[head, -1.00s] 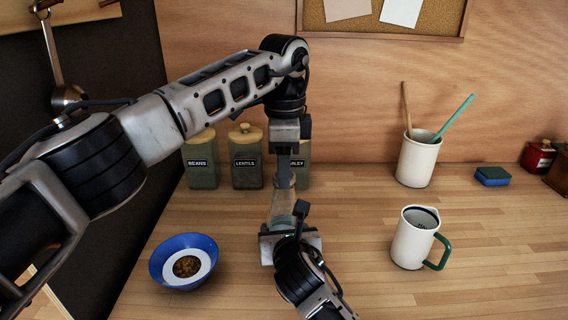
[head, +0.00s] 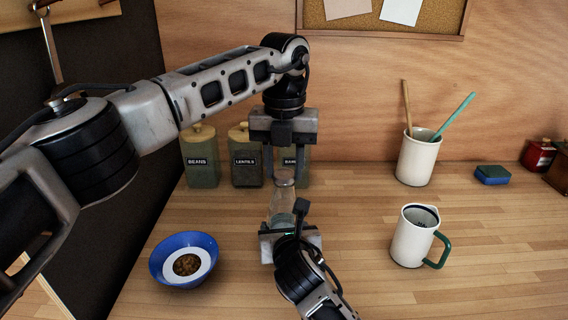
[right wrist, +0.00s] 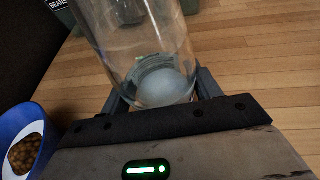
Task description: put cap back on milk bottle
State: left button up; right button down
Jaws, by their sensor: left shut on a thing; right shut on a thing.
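The clear glass milk bottle (head: 283,208) stands upright, or nearly so, above the worktop in the head view. Its lower glass body (right wrist: 150,62) fills the top of the right wrist view and looks empty. My right gripper (head: 291,238) is shut on the bottle low on its body. The greyish cap (head: 284,177) is at the bottle's mouth, seemingly touching it; I cannot tell whether it is seated. My left gripper (head: 284,172) points straight down from above, one finger on each side of the cap, shut on it.
A blue bowl (head: 164,246) with brown bits stands to the left. A white mug (head: 411,238) with a green handle and a utensil crock (head: 416,160) stand to the right. Labelled canisters (head: 245,168) line the wall behind. The worktop between bottle and mug is clear.

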pick_arm(q)
jog(key=m, duration=2.4)
jog(key=o, duration=1.1)
jog(key=shift+o, duration=0.3)
notch_tip(320, 180, up, 12)
